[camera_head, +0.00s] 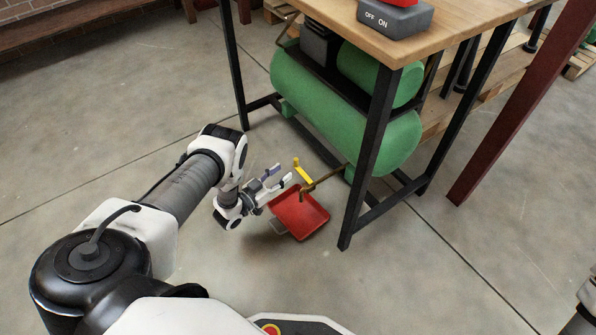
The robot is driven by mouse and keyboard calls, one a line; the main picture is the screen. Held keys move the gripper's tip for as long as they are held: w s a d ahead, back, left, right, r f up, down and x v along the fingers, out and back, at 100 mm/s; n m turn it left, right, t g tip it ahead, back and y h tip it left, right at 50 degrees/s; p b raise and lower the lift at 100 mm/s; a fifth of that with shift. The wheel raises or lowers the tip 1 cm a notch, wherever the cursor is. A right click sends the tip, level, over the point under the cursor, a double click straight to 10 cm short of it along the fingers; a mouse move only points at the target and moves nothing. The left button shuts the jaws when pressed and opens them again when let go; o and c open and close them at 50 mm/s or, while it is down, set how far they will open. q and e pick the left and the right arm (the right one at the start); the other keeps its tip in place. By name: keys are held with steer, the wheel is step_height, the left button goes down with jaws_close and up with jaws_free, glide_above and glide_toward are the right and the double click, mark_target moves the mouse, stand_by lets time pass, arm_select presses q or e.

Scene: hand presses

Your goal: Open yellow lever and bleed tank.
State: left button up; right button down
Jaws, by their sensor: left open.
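The yellow lever (303,171) sits on a brown pipe (328,178) that runs out from the green tank (340,108) under the table. My left gripper (284,175) is open, with its fingers pointing right toward the lever. It is just left of the lever, with a small gap seen between them, and nothing shows between its fingers. A red tray (302,214) is on the floor below the pipe's end. Only a piece of my right arm shows at the lower right edge, and its gripper is out of view.
A wooden table (440,32) with black legs stands over the tank. A grey box marked OFF and ON with a red switch (395,15) is on it. A dark red post (520,100) slants at the right. The floor left of the table is clear.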

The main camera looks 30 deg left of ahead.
mark_target(296, 166)
arm_select(q)
steer(key=w+b, duration=0.1)
steer(key=w, duration=0.1)
steer(key=w+d+b, duration=0.1)
steer(key=w, duration=0.4)
steer(key=shift+w+d+r+b, duration=0.15)
steer(key=shift+d+b, duration=0.1)
steer(key=shift+b, duration=0.15)
jaws_close()
